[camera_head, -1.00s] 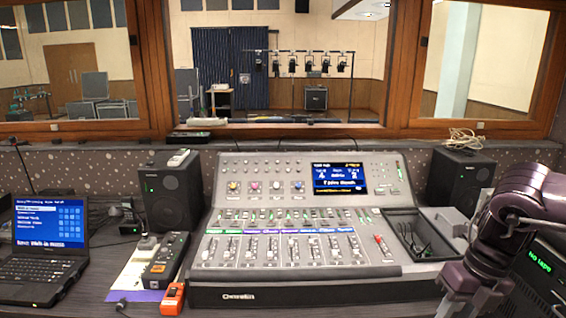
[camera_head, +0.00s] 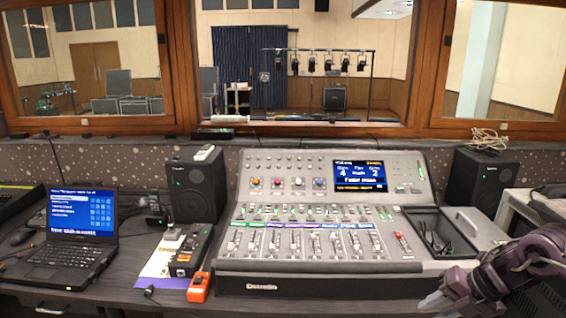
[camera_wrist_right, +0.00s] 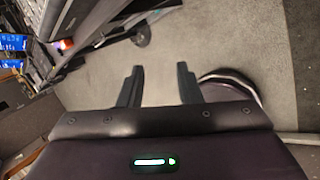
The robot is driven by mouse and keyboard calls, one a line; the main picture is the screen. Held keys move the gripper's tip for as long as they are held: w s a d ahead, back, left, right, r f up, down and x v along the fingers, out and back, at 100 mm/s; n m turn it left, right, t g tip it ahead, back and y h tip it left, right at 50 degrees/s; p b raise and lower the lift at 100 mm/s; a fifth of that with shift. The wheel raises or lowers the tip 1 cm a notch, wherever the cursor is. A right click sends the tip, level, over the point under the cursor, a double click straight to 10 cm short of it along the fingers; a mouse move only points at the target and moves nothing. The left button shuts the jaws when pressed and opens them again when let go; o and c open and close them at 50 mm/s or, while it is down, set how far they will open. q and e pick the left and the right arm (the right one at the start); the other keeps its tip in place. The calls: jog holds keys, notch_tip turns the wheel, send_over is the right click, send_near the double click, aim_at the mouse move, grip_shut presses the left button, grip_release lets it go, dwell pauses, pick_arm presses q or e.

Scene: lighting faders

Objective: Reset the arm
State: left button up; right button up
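My right arm comes in at the lower right of the head view, and its gripper (camera_head: 440,300) is low by the desk's front edge, right of the lighting console (camera_head: 330,285). In the right wrist view the two dark fingers of this gripper (camera_wrist_right: 158,85) stand apart with only grey floor between them. It is open and empty. The console has a lit screen (camera_head: 359,176) and a row of faders, one with a red cap (camera_head: 402,241). My left gripper is not in view.
A laptop (camera_head: 75,240) is at the left. A black speaker (camera_head: 196,187) stands on each side of the console. An orange device (camera_head: 198,288) lies by its front left corner. A tray (camera_head: 440,232) with dark cables is at its right. A window lies behind.

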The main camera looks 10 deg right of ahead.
jog(key=w+d+f+m+t+h, duration=0.1)
jog(key=d+f+m+t, duration=0.3)
jog(key=f, duration=0.6)
jog(key=w+d+f+m, duration=0.1)
jog(key=f+m, duration=0.5)
jog(key=f, duration=0.4)
jog(key=s+a+f+m+h, duration=0.1)
jog(key=s+f+m, duration=0.25)
jog(key=f, duration=0.55)
jog(key=s+a+f+m+h, duration=0.1)
jog(key=s+f+m, duration=0.25)
jog(key=f, duration=0.45)
jog(key=s+a+f+m+g+h, duration=0.1)
jog(key=s+a+f+m+g, duration=0.15)
jog(key=s+f, duration=0.4)
jog(key=s+a+f+m+g+h, duration=0.1)
jog(key=s+a+f+m, duration=0.1)
jog(key=s+a+f, duration=0.35)
jog(key=s+a+f+m+g, duration=0.2)
jog(key=s+a+f, duration=0.3)
jog(key=s, duration=0.5)
jog(key=s+a+f+m+g, duration=0.2)
jog(key=s+a+f, duration=0.2)
jog(key=s+a, duration=0.5)
jog(key=shift+s+a+f, duration=0.35)
jog(key=shift+s+f, duration=0.05)
jog(key=shift+s, duration=0.2)
jog(key=shift+m, duration=0.25)
